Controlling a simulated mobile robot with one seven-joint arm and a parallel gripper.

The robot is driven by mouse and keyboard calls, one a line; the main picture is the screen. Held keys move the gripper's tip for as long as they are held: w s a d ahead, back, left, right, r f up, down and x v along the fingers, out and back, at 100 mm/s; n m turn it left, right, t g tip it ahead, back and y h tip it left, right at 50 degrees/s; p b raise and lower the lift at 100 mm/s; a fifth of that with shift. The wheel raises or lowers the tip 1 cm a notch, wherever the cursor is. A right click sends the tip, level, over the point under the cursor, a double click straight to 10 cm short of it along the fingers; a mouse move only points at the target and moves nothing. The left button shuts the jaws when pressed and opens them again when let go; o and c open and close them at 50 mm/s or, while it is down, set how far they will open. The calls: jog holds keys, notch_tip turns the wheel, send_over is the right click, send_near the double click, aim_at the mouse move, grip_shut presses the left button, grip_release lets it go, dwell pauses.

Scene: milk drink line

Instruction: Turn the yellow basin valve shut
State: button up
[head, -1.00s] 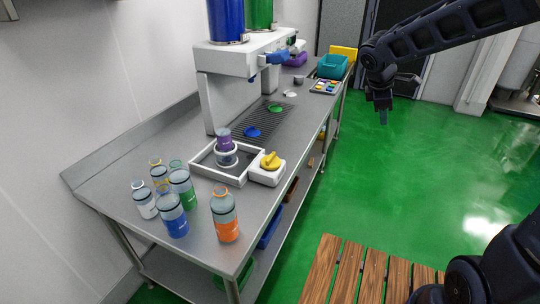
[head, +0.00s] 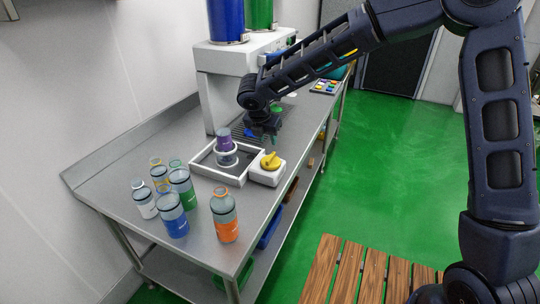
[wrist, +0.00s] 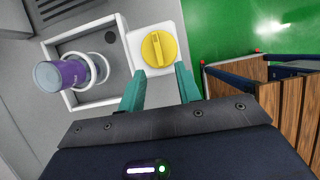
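The yellow basin valve (head: 271,161) is a round knob with a raised grip bar on a white block (head: 267,176) at the bench's front edge. It also shows in the wrist view (wrist: 159,49), its bar running nearly up and down in that picture. My gripper (head: 272,138) is above the bench, near the valve and a little behind it in the head view. In the wrist view its two teal fingers (wrist: 160,88) are apart with nothing between them, and the knob lies beyond their tips.
Several bottles, including an orange-banded one (head: 225,216), stand on the bench's near end. The white dispenser (head: 208,88) with blue and green tanks rises behind the basin. A wooden slatted platform (head: 345,272) is on the green floor at right.

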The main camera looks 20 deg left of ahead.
aim_at(271, 156)
jog(key=x, duration=1.1)
jog(key=shift+s+a+f, duration=0.1)
jog(key=shift+s+a, duration=0.15)
jog(key=shift+s, duration=0.05)
grip_shut()
